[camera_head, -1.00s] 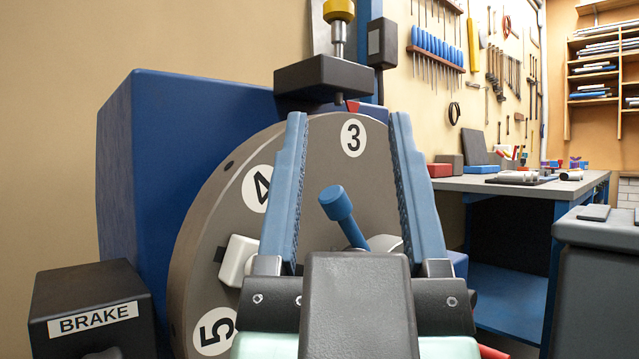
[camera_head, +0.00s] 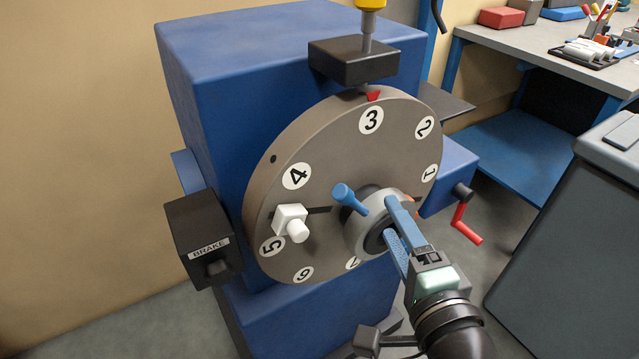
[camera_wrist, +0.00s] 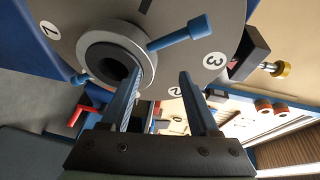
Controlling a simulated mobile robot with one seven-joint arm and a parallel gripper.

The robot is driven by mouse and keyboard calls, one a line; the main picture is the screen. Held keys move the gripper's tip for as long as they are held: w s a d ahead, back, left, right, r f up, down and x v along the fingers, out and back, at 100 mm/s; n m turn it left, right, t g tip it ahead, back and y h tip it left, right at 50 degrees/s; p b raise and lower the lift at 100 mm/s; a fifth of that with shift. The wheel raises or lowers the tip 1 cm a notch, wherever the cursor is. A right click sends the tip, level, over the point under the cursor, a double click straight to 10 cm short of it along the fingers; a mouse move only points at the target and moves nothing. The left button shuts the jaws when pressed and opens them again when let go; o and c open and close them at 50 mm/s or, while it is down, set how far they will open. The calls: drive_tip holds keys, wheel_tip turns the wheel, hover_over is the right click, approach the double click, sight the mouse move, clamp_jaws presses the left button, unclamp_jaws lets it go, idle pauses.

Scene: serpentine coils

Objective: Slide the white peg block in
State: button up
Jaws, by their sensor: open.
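The white peg block (camera_head: 290,221) sits on the face of the grey numbered disc (camera_head: 340,143), between labels 4 and 5. It has a rounded knob facing out. A dark radial slot (camera_head: 318,210) runs from it toward the hub. I cannot make out the block in the wrist view. My gripper (camera_head: 389,216) is open and empty in front of the ring-shaped hub (camera_head: 356,234), right of the block and well apart from it. In the wrist view, my gripper's (camera_wrist: 161,73) fingers are spread, with the hub (camera_wrist: 110,62) behind the left one.
A blue handle (camera_head: 349,198) sticks out near the hub, between gripper and block. A black BRAKE box (camera_head: 203,238) stands left of the disc. A red-handled crank (camera_head: 466,222) is at right. A black block (camera_head: 358,61) overhangs the disc top by label 3.

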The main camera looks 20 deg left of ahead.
drive_tip(key=s+f+m+g+y+p, duration=0.2)
drive_tip(key=s+m+g+p, duration=0.1)
drive_tip(key=s+m+p, duration=0.2)
drive_tip(key=m+y+p, duration=0.4)
drive_tip(key=m, duration=0.1)
approach(301, 237)
drive_tip(key=x, duration=0.9)
drive_tip(key=shift+w+a, duration=0.1)
drive_tip(key=shift+w, duration=0.05)
clamp_jaws()
idle(0.6)
